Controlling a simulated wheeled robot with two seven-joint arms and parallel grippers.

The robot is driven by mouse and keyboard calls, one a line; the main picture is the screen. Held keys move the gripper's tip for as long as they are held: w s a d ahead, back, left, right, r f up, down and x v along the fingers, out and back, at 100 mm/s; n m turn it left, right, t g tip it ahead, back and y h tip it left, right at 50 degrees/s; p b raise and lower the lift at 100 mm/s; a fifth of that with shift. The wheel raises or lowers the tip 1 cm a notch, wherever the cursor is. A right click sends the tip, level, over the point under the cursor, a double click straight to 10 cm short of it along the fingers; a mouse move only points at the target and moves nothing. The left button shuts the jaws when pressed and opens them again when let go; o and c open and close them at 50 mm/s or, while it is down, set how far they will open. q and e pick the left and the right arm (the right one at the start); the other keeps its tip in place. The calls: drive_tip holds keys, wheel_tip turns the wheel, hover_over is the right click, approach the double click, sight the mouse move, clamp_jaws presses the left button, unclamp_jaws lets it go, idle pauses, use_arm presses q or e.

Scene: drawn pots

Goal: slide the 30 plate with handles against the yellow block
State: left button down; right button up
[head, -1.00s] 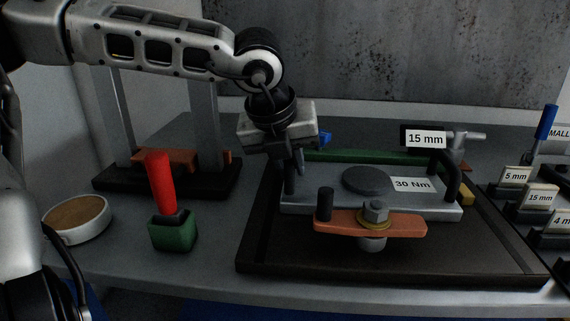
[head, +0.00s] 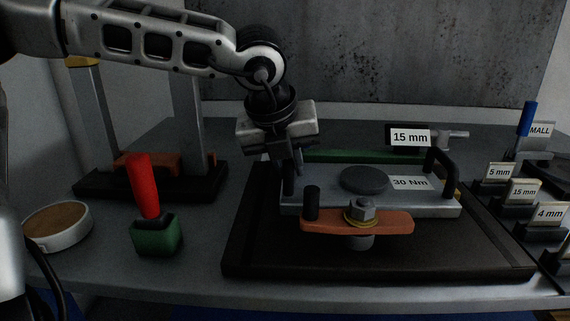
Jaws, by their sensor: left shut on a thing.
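The grey plate with two black handles (head: 410,200) bears a "30 Nm" label and a dark round disc, and lies in the dark tray (head: 265,262). My left gripper (head: 291,168) is shut on the plate's left handle, most of which the fingers hide. The right handle stands free. My right gripper is not in view.
An orange bar (head: 395,222) with a nut and black post stands before the plate. A green strip (head: 375,156) and a "15 mm" labelled tool (head: 411,138) lie behind. Left are a red-handled tool in a green block (head: 157,237) and a round dish (head: 57,225). Labelled holders (head: 520,192) stand right.

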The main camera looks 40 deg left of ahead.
use_arm(q)
drive_tip(key=shift+d+r, duration=0.1)
drive_tip(key=c, duration=1.3)
unclamp_jaws()
drive_tip(key=shift+w+d, duration=0.1)
drive_tip(key=shift+r, duration=0.2)
drive_tip(key=v, duration=1.5)
drive_tip(key=shift+s+r+p, duration=0.2)
drive_tip(key=shift+s+p, duration=0.05)
drive_tip(key=shift+p, duration=0.15)
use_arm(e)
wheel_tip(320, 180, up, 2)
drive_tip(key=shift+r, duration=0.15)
